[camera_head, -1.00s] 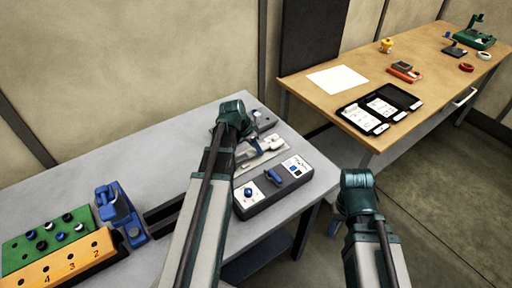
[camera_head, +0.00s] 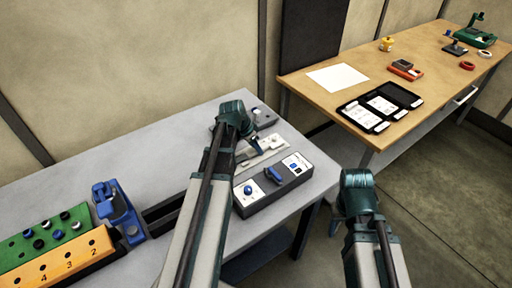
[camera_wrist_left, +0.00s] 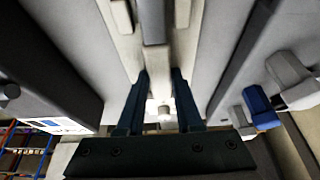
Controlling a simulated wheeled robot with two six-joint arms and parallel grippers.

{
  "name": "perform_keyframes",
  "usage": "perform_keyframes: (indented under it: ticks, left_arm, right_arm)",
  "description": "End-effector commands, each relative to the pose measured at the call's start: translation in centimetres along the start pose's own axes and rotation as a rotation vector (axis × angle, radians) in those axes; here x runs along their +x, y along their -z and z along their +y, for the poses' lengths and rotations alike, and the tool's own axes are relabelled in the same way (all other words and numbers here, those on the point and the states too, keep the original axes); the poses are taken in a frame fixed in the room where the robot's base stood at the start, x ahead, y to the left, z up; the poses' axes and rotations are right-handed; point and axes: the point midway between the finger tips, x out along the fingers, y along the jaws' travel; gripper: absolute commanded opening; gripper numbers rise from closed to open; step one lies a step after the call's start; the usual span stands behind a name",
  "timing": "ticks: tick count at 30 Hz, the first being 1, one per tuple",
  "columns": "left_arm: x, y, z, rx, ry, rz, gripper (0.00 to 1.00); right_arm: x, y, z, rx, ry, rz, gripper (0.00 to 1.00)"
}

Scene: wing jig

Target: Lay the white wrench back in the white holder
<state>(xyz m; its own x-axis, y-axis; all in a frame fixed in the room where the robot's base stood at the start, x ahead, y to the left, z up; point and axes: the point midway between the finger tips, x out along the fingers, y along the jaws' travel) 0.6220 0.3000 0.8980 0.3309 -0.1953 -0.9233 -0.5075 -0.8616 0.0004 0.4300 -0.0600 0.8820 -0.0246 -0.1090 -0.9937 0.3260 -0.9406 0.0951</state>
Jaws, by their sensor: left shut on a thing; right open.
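My left gripper (camera_wrist_left: 160,100) is shut on a pale thing, which I take to be the white wrench (camera_wrist_left: 162,107); only part of it shows between the fingers. In the head view my left gripper (camera_head: 247,140) is low over the pale holder (camera_head: 246,163), behind the grey control box. A white piece (camera_head: 272,143) shows there, but I cannot tell wrench from holder, or whether the wrench touches it. In the left wrist view pale and grey bars run away beyond the fingertips. My right arm shows in the head view, but its gripper is hidden.
The grey control box (camera_head: 285,186) with blue knobs stands close in front of the holder. A small grey block (camera_head: 264,117) with a blue knob lies behind it. A blue fixture (camera_head: 117,212) and a green-and-orange peg rack (camera_head: 60,250) stand at left. A wooden table (camera_head: 330,95) is at right.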

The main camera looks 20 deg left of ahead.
Motion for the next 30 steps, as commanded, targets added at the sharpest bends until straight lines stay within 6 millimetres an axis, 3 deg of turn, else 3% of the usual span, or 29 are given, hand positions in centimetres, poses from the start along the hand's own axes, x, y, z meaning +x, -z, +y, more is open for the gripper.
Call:
perform_keyframes:
  ticks: [1, 2, 6, 8, 20, 30]
  left_arm:
    - [0.0, 0.0, 0.0, 0.000, 0.000, 0.001, 0.00]
    - [0.0, 0.0, 0.0, 0.000, 0.000, 0.001, 0.36]
    - [0.0, 0.0, 0.0, 0.000, 0.000, 0.001, 0.61]
    - [0.0, 0.0, 0.0, 0.000, 0.000, 0.000, 0.69]
    - [-0.3, 0.0, 0.0, 0.000, 0.000, 0.000, 0.69]
    - [-3.7, 0.2, 0.0, -0.001, 0.000, 0.000, 0.69]
  right_arm:
    - [0.0, 0.0, 0.0, 0.000, 0.000, 0.000, 0.57]
    - [0.0, 0.0, 0.0, 0.000, 0.000, 0.000, 0.57]
    - [0.0, 0.0, 0.0, 0.000, 0.000, 0.000, 0.57]
    - [0.0, 0.0, 0.0, 0.000, 0.000, 0.000, 0.57]
    - [-0.3, 0.0, 0.0, 0.000, 0.000, 0.000, 0.57]
    - [-3.5, -0.2, 0.3, 0.000, 0.000, 0.000, 0.57]
